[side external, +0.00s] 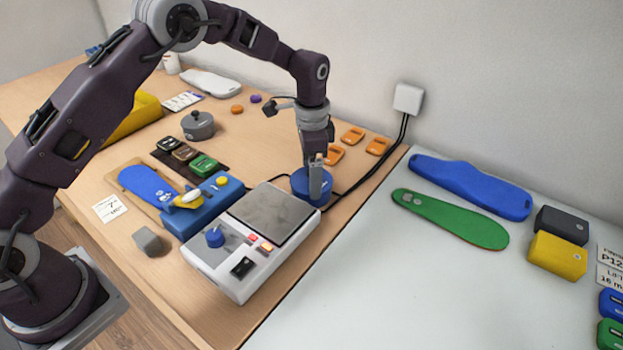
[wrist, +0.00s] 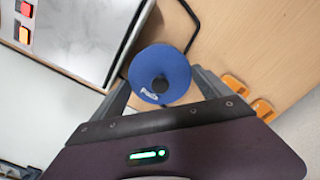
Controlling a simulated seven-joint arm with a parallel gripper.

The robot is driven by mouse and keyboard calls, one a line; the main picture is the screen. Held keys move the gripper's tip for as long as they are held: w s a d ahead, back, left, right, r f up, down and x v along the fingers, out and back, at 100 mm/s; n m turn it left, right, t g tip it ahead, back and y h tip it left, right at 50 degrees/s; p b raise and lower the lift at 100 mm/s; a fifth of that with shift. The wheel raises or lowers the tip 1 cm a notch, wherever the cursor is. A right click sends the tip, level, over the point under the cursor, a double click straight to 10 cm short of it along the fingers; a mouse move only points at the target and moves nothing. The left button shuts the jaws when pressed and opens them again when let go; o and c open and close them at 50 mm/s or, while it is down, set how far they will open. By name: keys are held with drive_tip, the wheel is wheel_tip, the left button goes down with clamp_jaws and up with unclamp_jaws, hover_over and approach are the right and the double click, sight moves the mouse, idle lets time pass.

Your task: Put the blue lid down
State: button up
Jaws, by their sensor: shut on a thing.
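The blue lid (side external: 301,187) is a round blue piece behind the far right corner of the white heating unit. My gripper (side external: 317,172) points down over it and is shut on it. In the wrist view the blue lid (wrist: 153,58) has a dark knob in the middle and small white lettering. The fingers of my gripper (wrist: 163,88) come in from both sides there, and their tips are partly hidden. I cannot tell whether the lid's underside touches the table.
The white heating unit (side external: 218,262) with its grey plate stands close by. A black cable (side external: 374,172) runs past the lid to a wall box. Several orange pieces (side external: 353,135) lie behind it. A lidded grey pot (side external: 198,125) stands left on the wooden table (side external: 240,152).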

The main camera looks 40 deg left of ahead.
drive_tip(key=r, duration=0.9)
drive_tip(key=shift+a+r, duration=0.2)
drive_tip(key=shift+a, duration=0.05)
drive_tip(key=a+n, duration=0.2)
drive_tip(key=a, duration=0.3)
drive_tip(key=n, duration=0.2)
hover_over(266, 177)
wheel_tip(266, 177, down, 3)
wheel_tip(266, 177, down, 10)
drive_tip(key=shift+f, duration=0.1)
